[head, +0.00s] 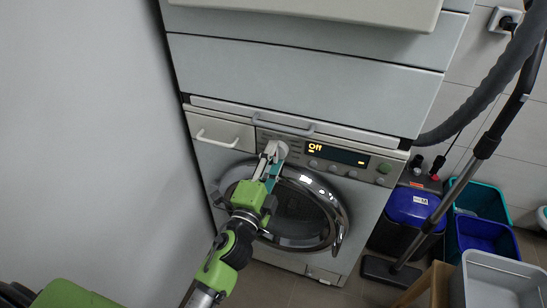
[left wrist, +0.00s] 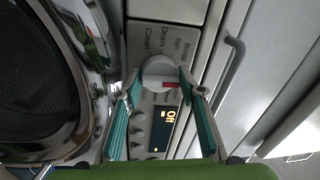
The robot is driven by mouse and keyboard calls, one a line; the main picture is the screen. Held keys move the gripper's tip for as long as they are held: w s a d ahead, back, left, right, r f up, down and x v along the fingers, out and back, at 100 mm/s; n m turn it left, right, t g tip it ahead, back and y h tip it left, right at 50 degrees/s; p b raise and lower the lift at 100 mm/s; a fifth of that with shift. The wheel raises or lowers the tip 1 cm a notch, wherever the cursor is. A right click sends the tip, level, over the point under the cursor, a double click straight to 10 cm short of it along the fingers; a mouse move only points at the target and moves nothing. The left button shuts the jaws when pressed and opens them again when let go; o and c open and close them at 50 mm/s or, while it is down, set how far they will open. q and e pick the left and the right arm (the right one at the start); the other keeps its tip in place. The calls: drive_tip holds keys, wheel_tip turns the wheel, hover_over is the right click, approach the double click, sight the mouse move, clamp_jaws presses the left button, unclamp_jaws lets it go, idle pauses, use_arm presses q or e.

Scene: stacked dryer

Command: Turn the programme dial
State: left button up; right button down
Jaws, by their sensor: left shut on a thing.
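The programme dial (left wrist: 160,73) is a round pale knob with a red mark on the machine's control panel. In the head view the dial (head: 281,149) is partly hidden by my left gripper (head: 272,154). In the left wrist view the two fingers of my left gripper (left wrist: 158,90) stand on either side of the dial, shut on it. The lit display (head: 337,153) reads "Off" in yellow; it also shows in the left wrist view (left wrist: 168,122). My right gripper is not in view.
The round chrome door (head: 343,215) lies below the panel, under my left arm. A grey handle (head: 283,125) runs above the panel. A vacuum hose (head: 478,90), blue bins (head: 484,236) and a grey tub (head: 497,284) stand at the right. A plain wall is at the left.

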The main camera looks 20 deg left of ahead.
use_arm(q)
drive_tip(key=shift+d, duration=0.1)
idle(0.3)
drive_tip(key=o, duration=1.1)
drive_tip(key=shift+w, duration=0.1)
drive_tip(key=shift+c, duration=0.2)
drive_tip(key=s, duration=0.7)
drive_tip(key=shift+s+f, duration=0.25)
drive_tip(key=shift+f, duration=0.2)
